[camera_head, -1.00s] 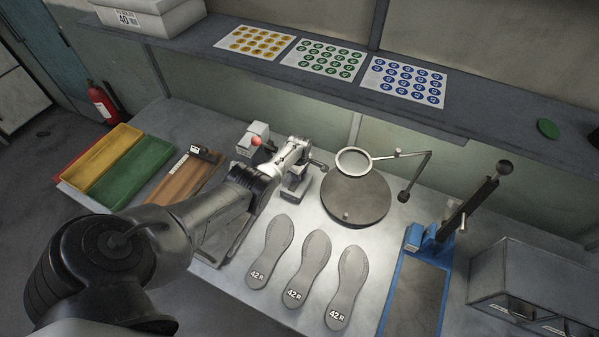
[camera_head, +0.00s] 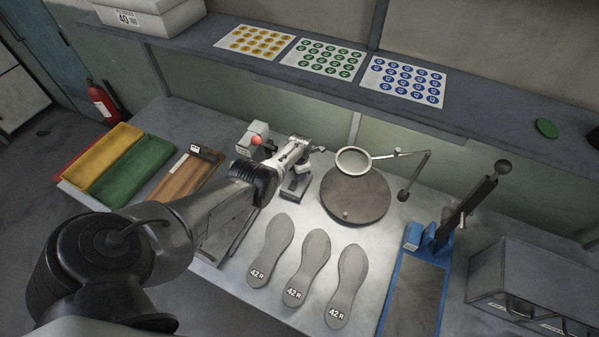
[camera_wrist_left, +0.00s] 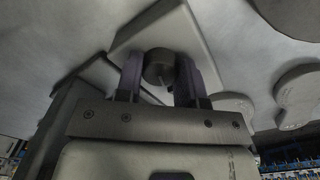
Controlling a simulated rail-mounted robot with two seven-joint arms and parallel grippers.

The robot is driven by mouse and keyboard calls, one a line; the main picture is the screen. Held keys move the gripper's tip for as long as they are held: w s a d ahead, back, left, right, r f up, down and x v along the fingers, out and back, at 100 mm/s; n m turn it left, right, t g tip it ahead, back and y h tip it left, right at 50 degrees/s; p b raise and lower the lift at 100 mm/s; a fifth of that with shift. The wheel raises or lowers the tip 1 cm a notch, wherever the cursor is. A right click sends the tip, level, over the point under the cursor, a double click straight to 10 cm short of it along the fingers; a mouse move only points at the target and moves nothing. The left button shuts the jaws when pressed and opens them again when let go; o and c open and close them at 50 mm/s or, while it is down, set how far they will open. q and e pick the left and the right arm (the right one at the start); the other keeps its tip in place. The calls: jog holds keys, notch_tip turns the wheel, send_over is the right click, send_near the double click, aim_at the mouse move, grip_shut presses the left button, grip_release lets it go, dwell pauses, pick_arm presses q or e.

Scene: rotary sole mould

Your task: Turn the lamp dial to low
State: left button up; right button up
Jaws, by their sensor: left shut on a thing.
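The lamp dial (camera_wrist_left: 158,66) is a small dark round knob with a thin pointer line. It stands out from a pale plate (camera_wrist_left: 190,25) in the left wrist view. The fingers of my left gripper (camera_wrist_left: 158,78) are on either side of it, shut on it. In the head view my left gripper (camera_head: 303,150) is above a small grey block (camera_head: 294,188), and the arm hides the dial there. The ring-shaped lamp head (camera_head: 353,160) hangs over a dark round turntable (camera_head: 355,196). My right gripper is not in view.
Several grey soles, including this middle one (camera_head: 305,268), lie in front of the turntable. A blue-framed press (camera_head: 415,285) stands to their right. A red-knobbed device (camera_head: 255,138) is left of my gripper. Green (camera_head: 135,170) and yellow trays lie farther left.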

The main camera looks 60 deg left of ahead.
pick_arm(q)
jog(key=n, duration=0.2)
jog(key=shift+n, duration=0.8)
jog(key=o, duration=0.9)
